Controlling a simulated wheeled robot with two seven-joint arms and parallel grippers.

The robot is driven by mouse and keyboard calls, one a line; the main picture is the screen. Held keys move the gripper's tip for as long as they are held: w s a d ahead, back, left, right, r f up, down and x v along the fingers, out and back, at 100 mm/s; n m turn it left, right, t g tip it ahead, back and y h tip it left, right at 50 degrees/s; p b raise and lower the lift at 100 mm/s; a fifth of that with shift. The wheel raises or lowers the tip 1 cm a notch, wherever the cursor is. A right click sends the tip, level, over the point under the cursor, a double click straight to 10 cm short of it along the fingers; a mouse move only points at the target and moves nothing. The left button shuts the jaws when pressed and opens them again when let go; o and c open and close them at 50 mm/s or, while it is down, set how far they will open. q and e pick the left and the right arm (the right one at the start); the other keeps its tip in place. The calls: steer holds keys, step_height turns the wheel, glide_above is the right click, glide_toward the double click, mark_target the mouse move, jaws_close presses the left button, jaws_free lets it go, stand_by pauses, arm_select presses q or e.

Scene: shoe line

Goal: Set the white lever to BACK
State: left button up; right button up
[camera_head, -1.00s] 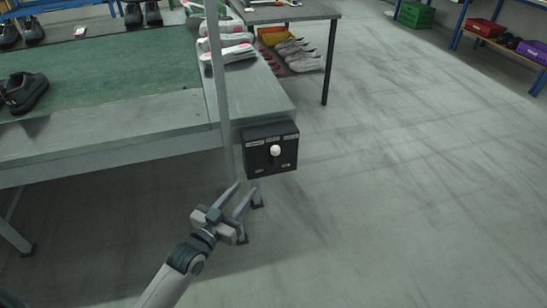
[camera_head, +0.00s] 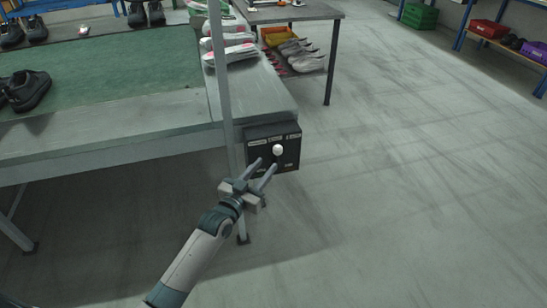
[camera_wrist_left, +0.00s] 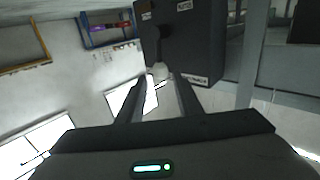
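The white lever (camera_head: 278,150) is a pale round knob on the front of a black control box (camera_head: 289,161) at the corner of the conveyor bench. In the head view my left gripper (camera_head: 264,166) is open, its two fingers pointing up toward the knob from just below. In the left wrist view the fingers (camera_wrist_left: 157,100) are spread, with the knob (camera_wrist_left: 160,72) beyond and between their tips, and the box (camera_wrist_left: 190,40) fills the upper middle. Nothing is held. The box labels are too small to read. My right gripper is not in view.
The bench (camera_head: 110,138) with a green belt (camera_head: 110,80) carries black shoes (camera_head: 25,90) and light shoes (camera_head: 230,50). An upright metal post (camera_head: 222,90) stands just left of the box. The floor (camera_head: 420,180) to the right is clear.

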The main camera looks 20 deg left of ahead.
arm_select(q)
steer(key=w, duration=0.3)
steer(key=w+d, duration=0.1)
steer(key=w, duration=0.2)
steer(key=shift+w+d, duration=0.15)
steer(key=shift+w, duration=0.05)
jaws_close()
